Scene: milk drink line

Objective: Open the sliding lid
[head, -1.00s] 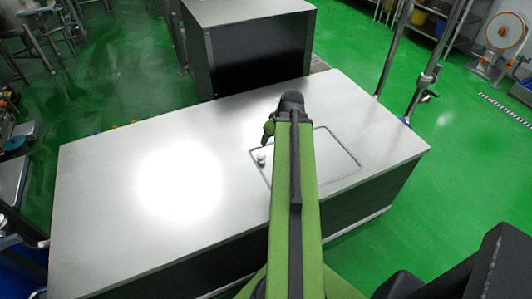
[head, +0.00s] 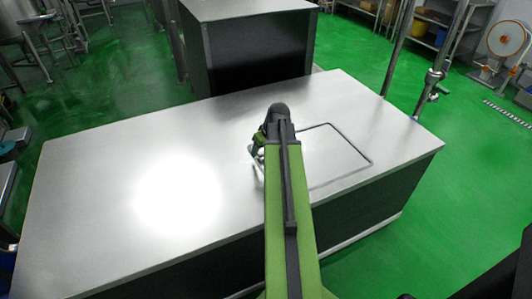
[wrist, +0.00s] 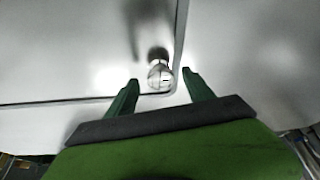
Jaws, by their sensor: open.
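The sliding lid (head: 335,152) is a flat metal panel with a dark outline, set in the steel counter top. Its surface also shows in the wrist view (wrist: 80,50). A small round shiny knob (wrist: 160,76) stands near the lid's corner in the wrist view. My gripper (wrist: 161,76) is open, with one green finger on each side of the knob, close to it. I cannot tell whether a finger touches it. In the head view my gripper (head: 256,152) is over the lid's left side, and my arm hides the knob and part of the lid.
The steel counter (head: 90,190) is otherwise bare, with a bright glare on its left half. A dark box-shaped unit (head: 250,50) stands behind it. A metal post (head: 428,95) rises beyond the right end. Green floor surrounds the counter.

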